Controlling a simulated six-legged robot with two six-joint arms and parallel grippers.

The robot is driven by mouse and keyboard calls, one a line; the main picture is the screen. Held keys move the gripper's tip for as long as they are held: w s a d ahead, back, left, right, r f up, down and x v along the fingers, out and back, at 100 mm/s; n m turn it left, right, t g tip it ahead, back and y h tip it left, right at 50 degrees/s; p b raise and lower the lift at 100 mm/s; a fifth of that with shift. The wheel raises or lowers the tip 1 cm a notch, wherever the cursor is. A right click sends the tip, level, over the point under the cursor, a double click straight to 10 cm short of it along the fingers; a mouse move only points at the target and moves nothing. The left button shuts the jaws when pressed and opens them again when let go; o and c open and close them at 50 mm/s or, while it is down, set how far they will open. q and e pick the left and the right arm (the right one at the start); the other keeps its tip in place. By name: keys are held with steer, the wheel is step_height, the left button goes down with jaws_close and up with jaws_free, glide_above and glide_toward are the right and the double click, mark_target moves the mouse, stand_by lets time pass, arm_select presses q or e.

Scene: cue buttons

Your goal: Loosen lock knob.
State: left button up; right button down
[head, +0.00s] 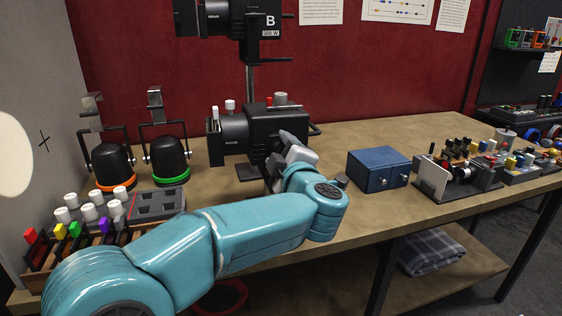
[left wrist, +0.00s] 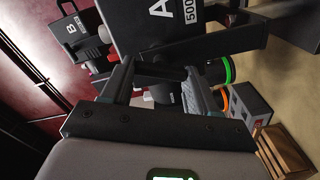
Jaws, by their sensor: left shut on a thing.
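A black lamp (head: 262,122) stands on the bench in the head view. In the left wrist view, the lamp marked A (left wrist: 170,22) fills the top, with its dark bracket across the picture. My left gripper (head: 275,165) is at the near side of this lamp, low on its housing. In the left wrist view, the fingers of my left gripper (left wrist: 158,72) reach to the dark bracket and are closed on the lock knob. The knob itself is mostly hidden between the fingers and in shadow. My right gripper is not in view.
A second lamp marked B (head: 235,20) hangs above. Two black domes with an orange ring (head: 113,166) and a green ring (head: 170,160) stand left. A blue box (head: 378,170) is to the right. A rack of coloured-handled pieces (head: 75,232) is at the front left.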

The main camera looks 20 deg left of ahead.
arm_select(q)
steer(key=shift+f+n+b, duration=0.15)
steer(key=shift+n+b, duration=1.5)
steer(key=shift+n, duration=0.85)
steer(key=shift+f+n+b, duration=0.1)
steer(key=shift+n+b, duration=1.55)
steer(key=shift+n, duration=0.85)
steer(key=o, duration=1.1)
steer(key=shift+c, duration=0.2)
steer(key=shift+s, duration=0.1)
steer(key=b+v, duration=0.1)
steer(key=v, duration=1.5)
steer(key=shift+s+d, duration=0.1)
steer(key=shift+d, duration=0.05)
